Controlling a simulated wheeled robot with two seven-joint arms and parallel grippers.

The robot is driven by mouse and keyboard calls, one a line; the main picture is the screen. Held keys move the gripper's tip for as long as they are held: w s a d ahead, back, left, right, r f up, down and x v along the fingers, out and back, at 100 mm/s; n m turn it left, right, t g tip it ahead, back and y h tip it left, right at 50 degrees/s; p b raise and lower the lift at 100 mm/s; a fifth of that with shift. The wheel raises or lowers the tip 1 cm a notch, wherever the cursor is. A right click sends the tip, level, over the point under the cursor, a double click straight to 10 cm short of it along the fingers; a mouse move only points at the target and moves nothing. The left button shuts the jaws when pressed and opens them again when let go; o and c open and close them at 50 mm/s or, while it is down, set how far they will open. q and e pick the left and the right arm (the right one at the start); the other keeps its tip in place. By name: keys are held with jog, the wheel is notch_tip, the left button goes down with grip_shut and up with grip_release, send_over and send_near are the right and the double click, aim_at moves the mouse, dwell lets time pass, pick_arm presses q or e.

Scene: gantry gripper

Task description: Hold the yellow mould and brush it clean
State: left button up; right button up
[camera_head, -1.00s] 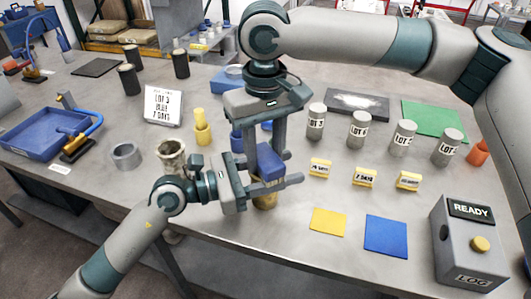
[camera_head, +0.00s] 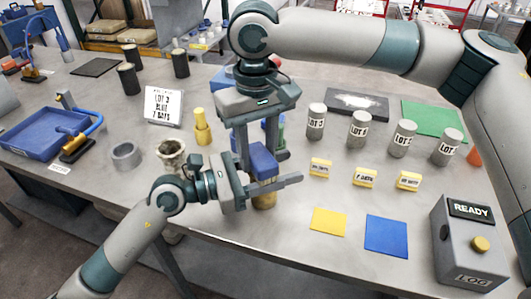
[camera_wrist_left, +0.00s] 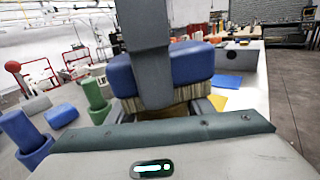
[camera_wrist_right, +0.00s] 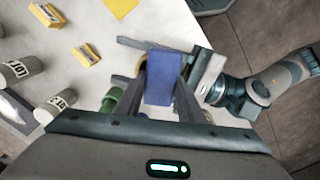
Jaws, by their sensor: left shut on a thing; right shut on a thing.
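My left gripper (camera_head: 270,181) comes in from the lower left and is shut on the yellow mould (camera_head: 264,202), whose lower part shows below the fingers. My right gripper (camera_head: 262,158) points down from above and is shut on a blue brush (camera_head: 263,161). The brush is directly over the mould, between the left gripper's fingers. In the left wrist view, the brush's blue block (camera_wrist_left: 190,63) has tan bristles pointing down, with a right finger in front. In the right wrist view, the brush (camera_wrist_right: 163,80) hides most of the mould. Whether bristles touch it is unclear.
A yellow stepped piece (camera_head: 202,130) and a cream cup (camera_head: 171,154) stand left of the grippers. Yellow (camera_head: 328,221) and blue (camera_head: 386,235) squares lie near the front edge, beside the READY box (camera_head: 470,245).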

aim_at(271, 154)
jog(key=shift+w+a+r, duration=0.2)
jog(key=shift+a, duration=0.35)
jog(key=d, duration=0.2)
jog(key=s+d, duration=0.1)
jog(key=d, duration=0.1)
jog(key=shift+s+f, duration=0.1)
jog(key=shift+f, duration=0.1)
jog(key=shift+a+r, duration=0.15)
jog(key=shift+r, duration=3.9)
jog(key=shift+w, duration=0.6)
